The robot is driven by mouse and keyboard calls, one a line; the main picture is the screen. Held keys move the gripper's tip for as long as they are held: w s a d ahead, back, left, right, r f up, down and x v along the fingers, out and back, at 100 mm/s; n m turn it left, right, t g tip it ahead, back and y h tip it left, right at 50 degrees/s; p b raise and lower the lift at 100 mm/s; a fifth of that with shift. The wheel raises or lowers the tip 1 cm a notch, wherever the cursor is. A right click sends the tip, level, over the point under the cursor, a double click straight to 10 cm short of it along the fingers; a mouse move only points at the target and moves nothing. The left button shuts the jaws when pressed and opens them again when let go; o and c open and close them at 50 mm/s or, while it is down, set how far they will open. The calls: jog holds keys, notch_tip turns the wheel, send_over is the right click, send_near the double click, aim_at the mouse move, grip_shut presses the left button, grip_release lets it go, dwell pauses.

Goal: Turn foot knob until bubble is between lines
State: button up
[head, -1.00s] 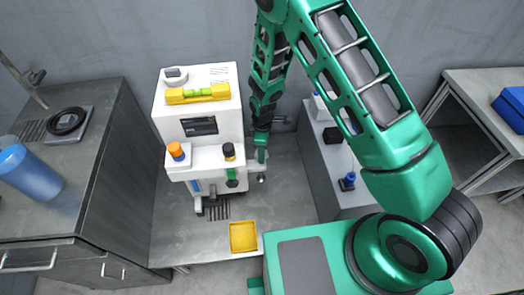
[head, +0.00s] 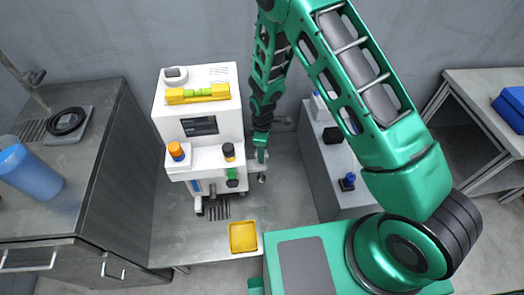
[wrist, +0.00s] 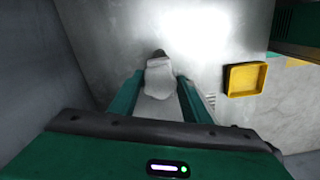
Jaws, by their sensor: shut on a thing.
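A white machine (head: 214,128) stands on the grey bench in the head view. A yellow spirit level (head: 198,94) with a green vial (head: 203,91) lies on its top; the bubble and lines are too small to make out. My gripper (head: 261,155) reaches down beside the machine's right side, low near the bench. In the wrist view my gripper (wrist: 160,92) is shut on a pale grey foot knob (wrist: 160,77), which sits between the two green fingers. The foot knob shows only in small part below the gripper in the head view.
A yellow tray (head: 243,237) lies on the bench in front of the machine; it also shows in the wrist view (wrist: 229,80). Orange (head: 175,149) and black (head: 228,149) knobs top the machine's front. A grey cabinet (head: 336,165) stands close on the right.

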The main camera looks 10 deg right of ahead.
jog(key=shift+w+d, duration=0.15)
jog(key=shift+w, duration=0.15)
jog(key=o, duration=0.9)
jog(key=shift+c, duration=0.2)
jog(key=shift+o, duration=0.9)
jog(key=shift+s, duration=0.15)
notch_tip(320, 180, up, 11)
jog(key=shift+f, duration=0.15)
